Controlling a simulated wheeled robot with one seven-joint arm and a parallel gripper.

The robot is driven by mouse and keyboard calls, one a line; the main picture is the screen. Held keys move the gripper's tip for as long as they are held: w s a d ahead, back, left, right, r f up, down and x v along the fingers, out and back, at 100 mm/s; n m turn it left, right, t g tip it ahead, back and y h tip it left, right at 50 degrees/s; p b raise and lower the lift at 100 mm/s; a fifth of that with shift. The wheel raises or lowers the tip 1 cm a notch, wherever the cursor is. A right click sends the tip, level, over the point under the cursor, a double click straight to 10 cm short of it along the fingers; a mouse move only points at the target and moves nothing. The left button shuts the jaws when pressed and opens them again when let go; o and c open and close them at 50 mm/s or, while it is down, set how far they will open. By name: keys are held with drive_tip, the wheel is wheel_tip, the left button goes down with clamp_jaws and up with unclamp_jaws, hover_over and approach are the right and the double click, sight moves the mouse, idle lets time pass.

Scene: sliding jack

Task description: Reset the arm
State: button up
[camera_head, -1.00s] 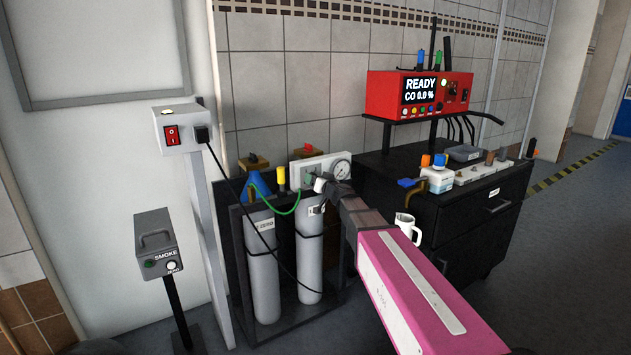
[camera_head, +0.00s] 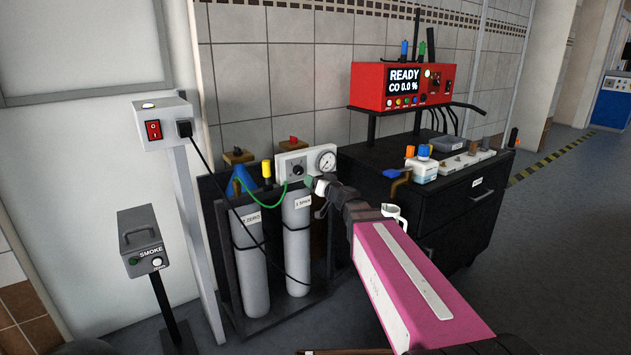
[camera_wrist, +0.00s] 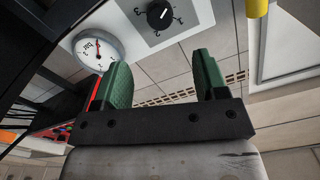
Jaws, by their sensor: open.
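My gripper shows in the head view (camera_head: 322,186) at the end of my pink arm, just below and right of the white gauge panel (camera_head: 292,160). In the wrist view its two green fingers (camera_wrist: 164,78) stand wide apart with nothing between them. Beyond them are the panel's round bar gauge (camera_wrist: 98,46) and black dial knob (camera_wrist: 160,14), apart from the fingers as far as I can tell. My arm reaches from the lower right and hides part of the black cabinet.
Two grey cylinders (camera_head: 298,245) stand in a black rack below the panel. A black cabinet (camera_head: 470,215) carries a red READY unit (camera_head: 385,92) and small fittings. A SMOKE box (camera_head: 141,243) stands left; floor is open at right.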

drive_tip(key=s+d+f+g+h, duration=0.3)
drive_tip(key=s+d+f+g, duration=0.25)
drive_tip(key=s+f, duration=0.45)
drive_tip(key=s+d+f+g+h, duration=0.2)
drive_tip(key=s+d+f+g, duration=0.2)
drive_tip(key=s+f+g, duration=0.65)
drive_tip(key=s+d+f+m+t+h, duration=0.1)
drive_tip(key=s+d+f+m+h, duration=0.2)
drive_tip(key=d, duration=0.5)
wheel_tip(320, 180, down, 3)
drive_tip(key=shift+s+f+h, duration=0.15)
drive_tip(key=shift+s+h, duration=0.5)
drive_tip(key=shift+h, duration=0.35)
